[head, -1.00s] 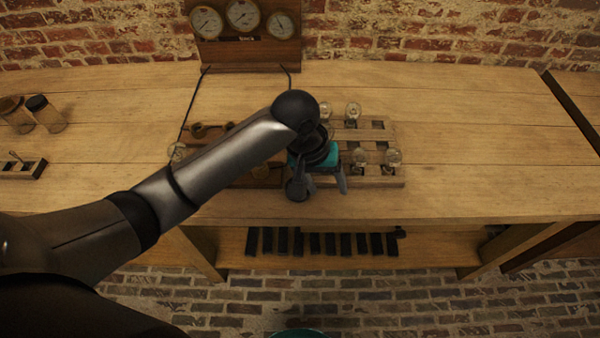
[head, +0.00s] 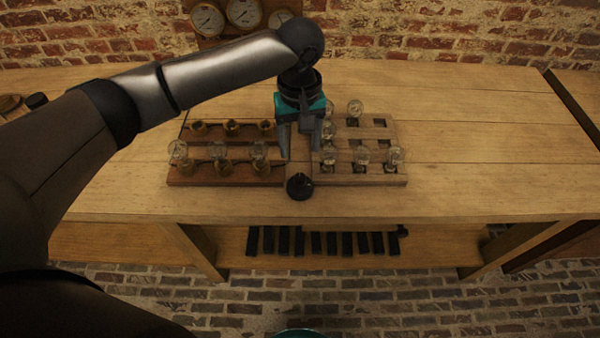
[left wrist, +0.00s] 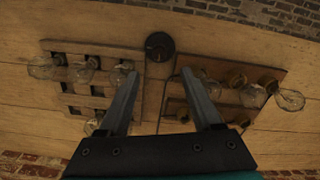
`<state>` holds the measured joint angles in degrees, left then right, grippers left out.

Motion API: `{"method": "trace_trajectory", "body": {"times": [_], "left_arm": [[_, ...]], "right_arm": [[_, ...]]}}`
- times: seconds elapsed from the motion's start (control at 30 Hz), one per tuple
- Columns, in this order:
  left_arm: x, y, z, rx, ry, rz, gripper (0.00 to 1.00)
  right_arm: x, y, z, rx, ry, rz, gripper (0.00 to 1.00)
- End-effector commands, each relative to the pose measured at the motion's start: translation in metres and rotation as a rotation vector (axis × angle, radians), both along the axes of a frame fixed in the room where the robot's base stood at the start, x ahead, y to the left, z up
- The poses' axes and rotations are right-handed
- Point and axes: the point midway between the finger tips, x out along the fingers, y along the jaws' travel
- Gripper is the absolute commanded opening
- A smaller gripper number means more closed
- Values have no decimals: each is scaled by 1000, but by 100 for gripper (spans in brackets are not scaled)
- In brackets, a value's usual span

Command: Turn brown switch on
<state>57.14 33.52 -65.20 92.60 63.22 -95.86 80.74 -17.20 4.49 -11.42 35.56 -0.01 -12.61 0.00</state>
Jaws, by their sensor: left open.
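A dark, round switch with a raised knob (head: 299,186) sits at the table's front edge side, between two wooden bulb boards. It looks nearly black, and I cannot tell its on or off position. It also shows in the left wrist view (left wrist: 159,46), beyond the fingertips. My left gripper (head: 300,153), with a teal body, is open and empty. It points down behind the switch, over the gap between the boards, apart from the switch. In the left wrist view the open fingers (left wrist: 159,73) straddle the line toward the switch. My right gripper is not in view.
The left board (head: 225,173) carries sockets and several bulbs; the right board (head: 375,178) holds several bulbs in a slotted rack. Gauges (head: 243,14) stand at the back. The table (head: 470,140) is clear to the right. Dark blocks (head: 315,243) lie on the shelf below.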

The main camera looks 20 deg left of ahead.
Motion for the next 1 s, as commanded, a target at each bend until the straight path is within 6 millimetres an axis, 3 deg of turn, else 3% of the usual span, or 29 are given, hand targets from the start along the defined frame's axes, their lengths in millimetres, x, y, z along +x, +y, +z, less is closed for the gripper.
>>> {"method": "trace_trajectory", "body": {"times": [0.03, 0.2, 0.4, 0.6, 0.9, 1.0], "left_arm": [[-1, 0, -15, 3, 4, 1, 66], [-1, 0, -52, 1, 2, 0, 66], [0, 0, -84, 1, 0, -1, 66], [0, -1, -99, 0, -1, -2, 66], [0, -1, -100, 0, -1, -2, 66], [0, -1, -100, 0, -1, -2, 55]], "right_arm": [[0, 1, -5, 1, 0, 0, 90], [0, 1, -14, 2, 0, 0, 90], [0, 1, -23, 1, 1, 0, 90], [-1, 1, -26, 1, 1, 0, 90], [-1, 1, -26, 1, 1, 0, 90], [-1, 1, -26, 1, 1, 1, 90]]}}
